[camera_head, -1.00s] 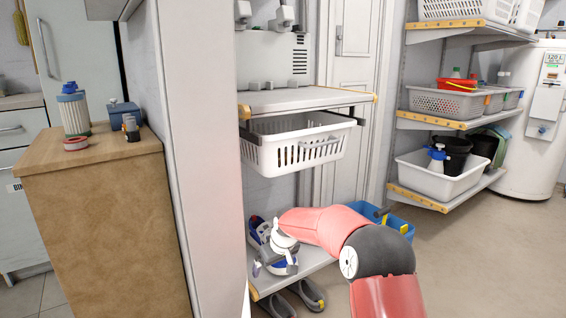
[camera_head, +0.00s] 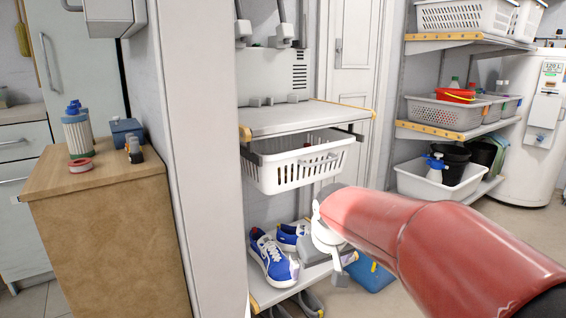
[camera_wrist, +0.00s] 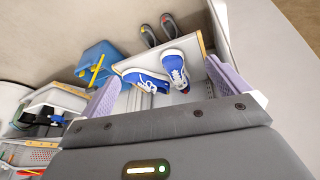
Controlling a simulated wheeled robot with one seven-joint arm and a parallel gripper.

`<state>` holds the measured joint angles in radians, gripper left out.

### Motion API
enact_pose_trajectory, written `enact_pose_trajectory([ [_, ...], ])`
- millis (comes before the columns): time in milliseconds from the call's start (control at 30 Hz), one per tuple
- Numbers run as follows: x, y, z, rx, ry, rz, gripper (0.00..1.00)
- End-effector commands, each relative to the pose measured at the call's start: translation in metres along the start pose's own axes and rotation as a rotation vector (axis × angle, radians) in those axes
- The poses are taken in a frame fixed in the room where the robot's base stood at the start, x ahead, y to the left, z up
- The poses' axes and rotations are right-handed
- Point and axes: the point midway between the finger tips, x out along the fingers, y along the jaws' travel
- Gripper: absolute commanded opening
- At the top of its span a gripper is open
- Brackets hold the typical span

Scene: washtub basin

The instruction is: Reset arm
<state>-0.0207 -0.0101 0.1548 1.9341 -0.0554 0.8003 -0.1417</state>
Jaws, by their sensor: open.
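My gripper (camera_wrist: 166,88) is open in the wrist view, with its two pale purple fingers spread apart and nothing between them. Beyond the fingers, a pair of blue and white shoes (camera_wrist: 158,78) sits on a low shelf. In the head view my gripper (camera_head: 340,272) is partly hidden by my own red arm, just right of the shoes (camera_head: 272,258). The gripper looks apart from the shoes, though the exact gap is hard to tell.
A white basket (camera_head: 300,168) hangs under the upper shelf (camera_head: 305,118), above my gripper. A blue bin (camera_head: 372,276) stands on the floor behind my arm. Grey shoes (camera_wrist: 158,28) lie on the floor. A wooden cabinet (camera_head: 105,230) and loaded wall shelves (camera_head: 455,132) flank the area.

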Motion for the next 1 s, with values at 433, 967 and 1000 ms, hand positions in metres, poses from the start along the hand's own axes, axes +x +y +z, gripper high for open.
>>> enact_pose_trajectory([
  [433, -0.131, 0.005, 0.167, 0.276, 0.054, 0.052, 1.0],
  [967, -0.138, -0.002, 0.206, 0.34, 0.067, 0.043, 1.0],
  [1000, -0.138, -0.002, 0.206, 0.34, 0.067, 0.043, 1.0],
])
